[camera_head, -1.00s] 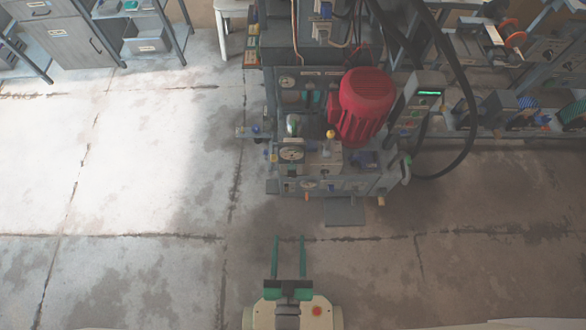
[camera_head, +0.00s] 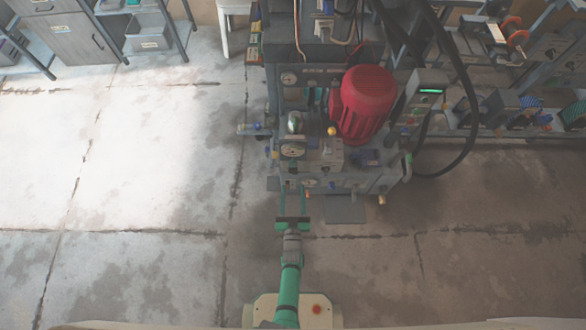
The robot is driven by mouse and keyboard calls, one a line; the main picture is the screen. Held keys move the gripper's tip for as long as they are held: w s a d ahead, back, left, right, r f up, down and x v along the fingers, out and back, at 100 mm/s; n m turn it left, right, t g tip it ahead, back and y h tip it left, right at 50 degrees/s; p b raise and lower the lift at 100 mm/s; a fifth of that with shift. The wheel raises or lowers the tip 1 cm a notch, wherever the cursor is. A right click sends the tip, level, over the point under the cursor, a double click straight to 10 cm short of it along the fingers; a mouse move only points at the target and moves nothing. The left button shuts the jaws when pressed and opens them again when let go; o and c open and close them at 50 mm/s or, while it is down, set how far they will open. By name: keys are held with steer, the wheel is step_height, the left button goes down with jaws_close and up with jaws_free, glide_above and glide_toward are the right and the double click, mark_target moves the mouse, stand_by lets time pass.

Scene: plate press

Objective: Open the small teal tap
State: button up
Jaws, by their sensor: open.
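The grey plate press (camera_head: 340,160) stands ahead with gauges and small fittings along its near side. I cannot pick out the small teal tap for certain. A small teal-green fitting (camera_head: 407,163) sits at the press's right front corner, but it is too small to tell whether it is the tap. My gripper (camera_head: 293,194) is open and empty, its two long teal fingers parallel and pointing at the press's lower left front. The fingertips overlap that front edge in the picture; I cannot tell whether they touch it.
A red motor (camera_head: 362,103) sits on the press, with a thick black hose (camera_head: 466,135) looping to its right. A round gauge (camera_head: 292,151) is above my fingers. A grey plate (camera_head: 344,209) lies low in front. The floor (camera_head: 120,160) at left is clear.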

mark_target(293, 164)
steer(key=w, duration=1)
steer(key=shift+w, duration=0.3)
steer(key=c, duration=1)
